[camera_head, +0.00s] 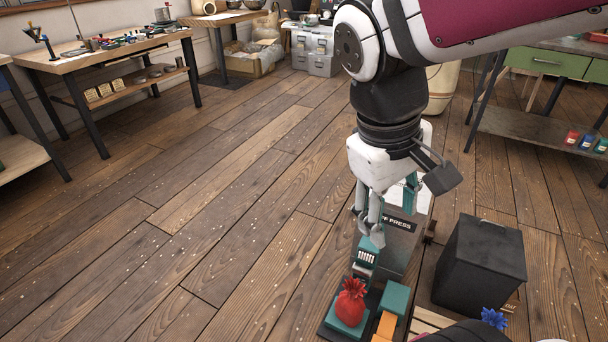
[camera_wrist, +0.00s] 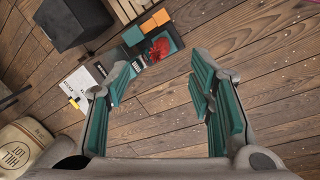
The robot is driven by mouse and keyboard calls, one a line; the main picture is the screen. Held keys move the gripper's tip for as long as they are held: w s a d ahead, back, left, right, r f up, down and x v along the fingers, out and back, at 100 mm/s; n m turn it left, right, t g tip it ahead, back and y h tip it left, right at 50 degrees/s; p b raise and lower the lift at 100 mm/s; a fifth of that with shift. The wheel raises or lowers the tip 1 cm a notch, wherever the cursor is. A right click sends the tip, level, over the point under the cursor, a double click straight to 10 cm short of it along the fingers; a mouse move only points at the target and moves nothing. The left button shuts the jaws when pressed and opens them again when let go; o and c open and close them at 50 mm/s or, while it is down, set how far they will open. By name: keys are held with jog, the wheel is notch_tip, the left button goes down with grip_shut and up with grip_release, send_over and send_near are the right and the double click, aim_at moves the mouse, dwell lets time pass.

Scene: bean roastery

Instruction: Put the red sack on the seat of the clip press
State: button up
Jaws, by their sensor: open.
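The red sack (camera_head: 351,302), gathered at its top, sits upright on the teal square seat (camera_head: 341,319) at the front of the clip press (camera_head: 402,236). In the wrist view the red sack (camera_wrist: 158,50) shows on the teal pad, past my fingertips. My gripper (camera_wrist: 160,82) is open with nothing between its teal-padded fingers. In the head view it hangs above and behind the sack, over the press, apart from the sack. My gripper hides part of the press body and its label.
A black box (camera_head: 480,262) stands right of the press. An orange block (camera_head: 387,325) and a teal block (camera_head: 396,298) are beside the seat. A blue tufted item (camera_head: 493,318) is at the lower right. The floor (camera_head: 220,220) to the left is clear.

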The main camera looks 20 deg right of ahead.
jog(key=s+a+m+y, duration=0.1)
jog(key=s+a+y, duration=0.1)
jog(key=s+a, duration=0.4)
jog(key=s, duration=0.3)
jog(key=shift+s+a+r+t+y, duration=0.25)
jog(key=shift+s+a+t+y, duration=0.05)
jog(key=shift+a+y, duration=0.1)
